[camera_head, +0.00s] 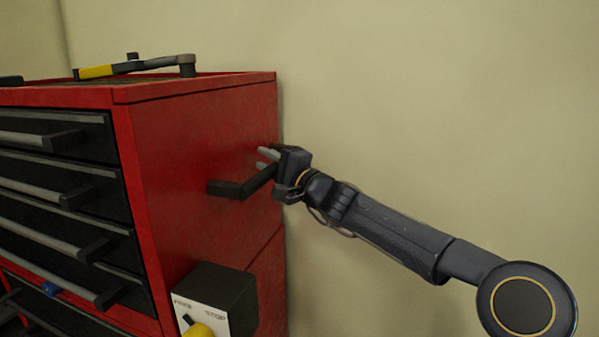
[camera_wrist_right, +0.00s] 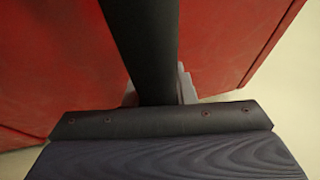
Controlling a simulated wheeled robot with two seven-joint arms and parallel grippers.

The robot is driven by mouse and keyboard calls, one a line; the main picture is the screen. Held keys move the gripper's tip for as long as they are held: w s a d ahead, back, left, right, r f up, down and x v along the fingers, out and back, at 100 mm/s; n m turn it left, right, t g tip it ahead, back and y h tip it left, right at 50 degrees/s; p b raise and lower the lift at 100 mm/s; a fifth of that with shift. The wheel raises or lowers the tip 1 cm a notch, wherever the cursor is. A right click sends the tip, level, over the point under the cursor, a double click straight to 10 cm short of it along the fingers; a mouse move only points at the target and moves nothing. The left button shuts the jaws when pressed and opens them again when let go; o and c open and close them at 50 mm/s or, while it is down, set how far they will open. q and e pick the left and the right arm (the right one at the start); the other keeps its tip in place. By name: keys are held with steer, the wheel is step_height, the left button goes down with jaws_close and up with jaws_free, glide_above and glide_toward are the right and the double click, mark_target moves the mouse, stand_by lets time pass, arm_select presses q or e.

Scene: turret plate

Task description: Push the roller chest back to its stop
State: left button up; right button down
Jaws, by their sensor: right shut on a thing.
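The red roller chest (camera_head: 203,135) stands at the left of the head view, with black drawers on its front and its far end close to the wall. A dark push handle (camera_head: 240,186) sticks out from its side. My right gripper (camera_head: 268,158) is shut on this handle near its far end. In the right wrist view, the dark handle bar (camera_wrist_right: 142,45) runs between the two grey fingers (camera_wrist_right: 158,90), with the red chest side (camera_wrist_right: 60,60) behind it. My left gripper is not in view.
A yellow-and-black tool (camera_head: 135,66) lies on the chest top. A bare beige wall (camera_head: 430,110) fills the right and back.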

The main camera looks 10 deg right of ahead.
mark_target(249, 163)
steer(key=a, duration=0.1)
steer(key=w+a, duration=0.1)
steer(key=a, duration=0.1)
steer(key=w+a, duration=0.1)
steer(key=a, duration=0.1)
steer(key=shift+a+f, duration=0.2)
steer(key=shift+f, duration=0.1)
steer(key=c, duration=1.2)
jaws_free()
steer(key=shift+r, duration=0.1)
steer(key=shift+d, duration=0.1)
